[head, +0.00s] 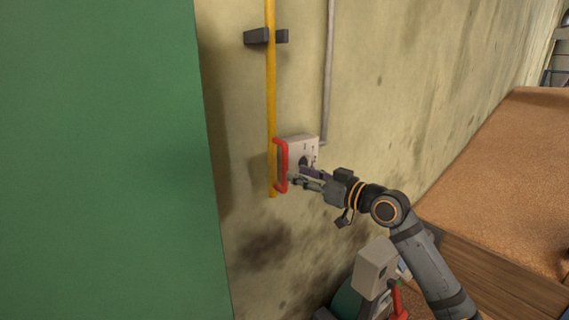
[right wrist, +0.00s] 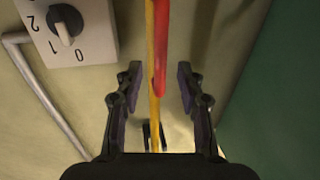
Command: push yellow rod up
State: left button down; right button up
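The yellow rod (head: 270,90) runs upright along the wall, through a dark bracket (head: 262,37) near its top. A red handle (head: 281,165) is on its lower part. My right gripper (head: 299,177) is beside the handle, with its fingers pointing at it. In the right wrist view my right gripper (right wrist: 160,78) is open, with a finger on either side of the rod (right wrist: 154,112) and the end of the red handle (right wrist: 160,45). Clear gaps show between both fingers and the handle, and nothing is gripped. My left gripper is out of view.
A grey switch box (head: 299,147) with a dark dial is mounted just right of the rod, with a grey pipe (head: 328,80) above it. A large green panel (head: 100,160) fills the left. A wooden bin of brown grain (head: 510,165) stands at right. A grey block (head: 374,268) is low down.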

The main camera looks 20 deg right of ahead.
aim_at(287, 170)
jog(key=p+x, duration=0.2)
jog(key=x, duration=0.3)
jog(key=shift+r, duration=0.15)
jog(key=shift+w+a, duration=0.4)
jog(key=shift+w, duration=0.05)
jog(key=shift+d, duration=0.1)
grip_shut()
jog(key=shift+p, duration=0.3)
